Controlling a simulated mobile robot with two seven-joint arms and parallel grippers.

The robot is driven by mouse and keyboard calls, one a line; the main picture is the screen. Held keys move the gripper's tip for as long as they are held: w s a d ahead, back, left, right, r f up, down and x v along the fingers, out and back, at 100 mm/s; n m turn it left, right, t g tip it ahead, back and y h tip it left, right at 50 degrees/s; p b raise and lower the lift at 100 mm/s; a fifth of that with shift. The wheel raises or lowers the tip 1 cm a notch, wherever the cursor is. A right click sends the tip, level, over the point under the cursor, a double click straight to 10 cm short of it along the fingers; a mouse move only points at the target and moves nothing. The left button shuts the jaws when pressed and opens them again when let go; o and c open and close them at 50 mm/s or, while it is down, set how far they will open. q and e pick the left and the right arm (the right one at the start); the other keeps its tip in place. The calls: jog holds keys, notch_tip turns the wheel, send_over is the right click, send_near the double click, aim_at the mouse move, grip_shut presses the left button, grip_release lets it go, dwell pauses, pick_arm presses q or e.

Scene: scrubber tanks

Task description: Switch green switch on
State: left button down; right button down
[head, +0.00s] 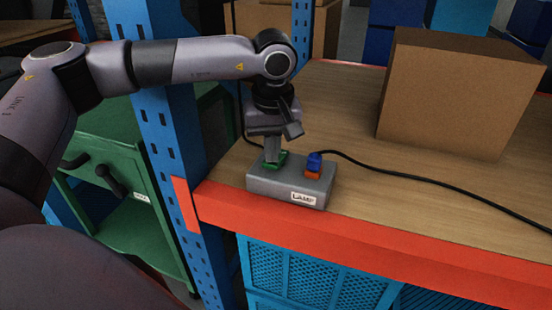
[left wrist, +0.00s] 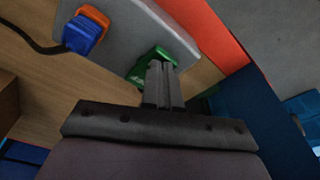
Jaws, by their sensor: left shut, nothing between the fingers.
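The green switch (head: 284,155) sits on the left part of a grey box (head: 262,184) labelled LAMP, near the shelf's front edge. My left gripper (head: 272,158) points down at the switch, its fingertips at or just above it. In the left wrist view my shut, empty left gripper (left wrist: 160,66) overlaps the near side of the green switch (left wrist: 147,57). The fingers hide part of the switch, and I cannot tell whether they touch it or which way it is tipped. My right gripper does not show.
A blue plug (head: 314,161) with a black cable stands in an orange socket (head: 312,174) right of the switch. A cardboard box (head: 450,95) stands further back on the wooden shelf. A blue upright (head: 165,125) rises left of the box. An orange beam (head: 380,259) edges the shelf.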

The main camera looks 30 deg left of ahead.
pick_arm(q)
jog(key=shift+f, duration=0.3)
jog(key=shift+r+p, duration=2.65)
jog(key=shift+r, duration=0.9)
